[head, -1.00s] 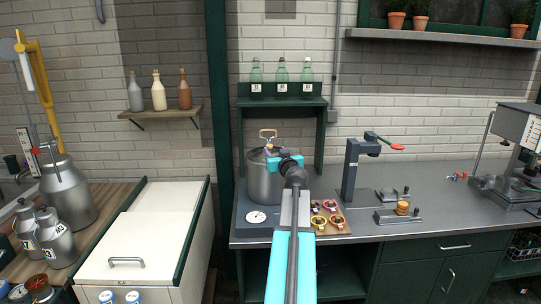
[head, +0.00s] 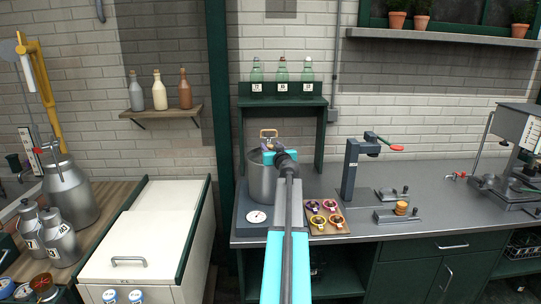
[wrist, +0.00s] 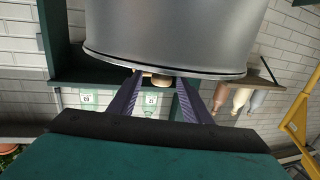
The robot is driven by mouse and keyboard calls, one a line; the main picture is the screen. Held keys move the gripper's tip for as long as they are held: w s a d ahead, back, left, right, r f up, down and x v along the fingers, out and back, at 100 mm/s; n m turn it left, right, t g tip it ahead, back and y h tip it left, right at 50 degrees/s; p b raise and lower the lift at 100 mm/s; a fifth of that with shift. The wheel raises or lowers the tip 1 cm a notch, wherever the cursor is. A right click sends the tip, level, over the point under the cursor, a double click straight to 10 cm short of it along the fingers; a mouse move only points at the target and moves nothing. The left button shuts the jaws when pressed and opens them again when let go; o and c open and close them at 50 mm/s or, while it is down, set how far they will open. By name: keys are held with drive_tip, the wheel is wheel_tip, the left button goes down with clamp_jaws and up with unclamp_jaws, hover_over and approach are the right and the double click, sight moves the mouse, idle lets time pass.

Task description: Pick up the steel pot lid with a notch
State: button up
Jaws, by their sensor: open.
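A tall steel pot (head: 262,182) stands on a grey scale-like base on the counter. Its lid is mostly hidden behind my gripper in the head view; a tan loop handle (head: 268,133) shows above it. The wrist view is upside down and shows the pot's grey wall (wrist: 175,30) and the lid's dark rim (wrist: 215,75). My gripper (wrist: 159,84) is open, its two fingers on either side of the wooden handle (wrist: 161,80) and close to the rim. I cannot tell whether they touch it. The notch cannot be made out.
A green rack (head: 283,102) with several bottles stands just behind the pot. Coloured rings sit on a wooden board (head: 325,229) right of the pot. A dark press (head: 352,170) stands further right.

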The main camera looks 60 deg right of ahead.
idle(0.3)
drive_tip(key=shift+p+x, duration=1.1)
drive_tip(key=shift+x, duration=0.3)
drive_tip(key=shift+p+x, duration=0.5)
drive_tip(key=shift+x, duration=0.75)
drive_tip(key=shift+a, duration=0.1)
clamp_jaws()
